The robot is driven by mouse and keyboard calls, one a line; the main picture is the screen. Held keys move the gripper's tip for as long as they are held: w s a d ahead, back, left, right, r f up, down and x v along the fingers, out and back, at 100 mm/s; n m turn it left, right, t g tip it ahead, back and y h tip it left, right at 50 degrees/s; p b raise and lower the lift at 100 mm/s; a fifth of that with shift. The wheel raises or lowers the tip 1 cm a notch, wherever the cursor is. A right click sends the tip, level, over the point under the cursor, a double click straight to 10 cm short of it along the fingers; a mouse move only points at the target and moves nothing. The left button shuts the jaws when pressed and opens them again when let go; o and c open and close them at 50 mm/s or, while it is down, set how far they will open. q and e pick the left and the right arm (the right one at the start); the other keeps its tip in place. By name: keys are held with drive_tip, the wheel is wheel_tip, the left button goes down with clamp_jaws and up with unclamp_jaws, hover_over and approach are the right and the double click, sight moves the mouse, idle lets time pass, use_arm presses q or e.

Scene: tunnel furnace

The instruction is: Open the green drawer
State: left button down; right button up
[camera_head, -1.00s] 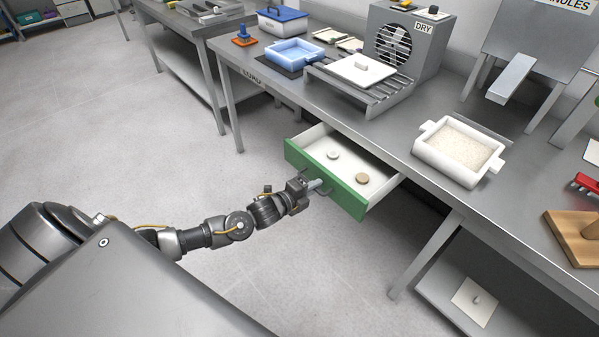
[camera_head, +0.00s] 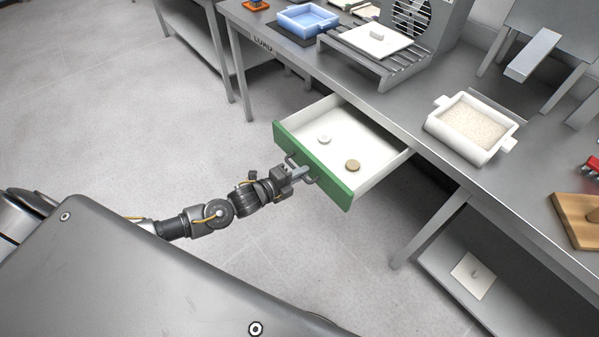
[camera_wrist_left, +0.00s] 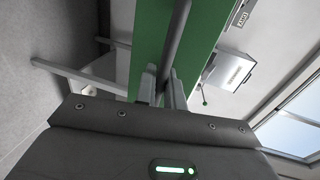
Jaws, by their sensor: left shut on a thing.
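The green drawer (camera_head: 312,166) stands pulled out from under the grey workbench. Its white inside shows, with a pale round disc (camera_head: 324,139) and a tan round disc (camera_head: 352,165) lying on its floor. My left gripper (camera_head: 302,174) is at the drawer's front, shut on the dark bar handle. In the left wrist view the handle (camera_wrist_left: 176,45) runs between the two fingers (camera_wrist_left: 162,88), in front of the green drawer front (camera_wrist_left: 152,30). My right gripper is in no view.
On the workbench are a white tray of granules (camera_head: 470,122), a blue tray (camera_head: 308,19), a roller rack (camera_head: 385,72) with a white lid (camera_head: 376,40), and a wooden block (camera_head: 580,222). A table leg (camera_head: 428,232) stands right of the drawer. The floor (camera_head: 130,110) to the left is clear.

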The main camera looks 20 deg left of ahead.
use_arm(q)
drive_tip(key=c, duration=1.6)
unclamp_jaws()
drive_tip(key=shift+c, duration=0.2)
drive_tip(key=b+v, duration=0.1)
drive_tip(key=v, duration=1)
drive_tip(key=shift+w+f, duration=0.1)
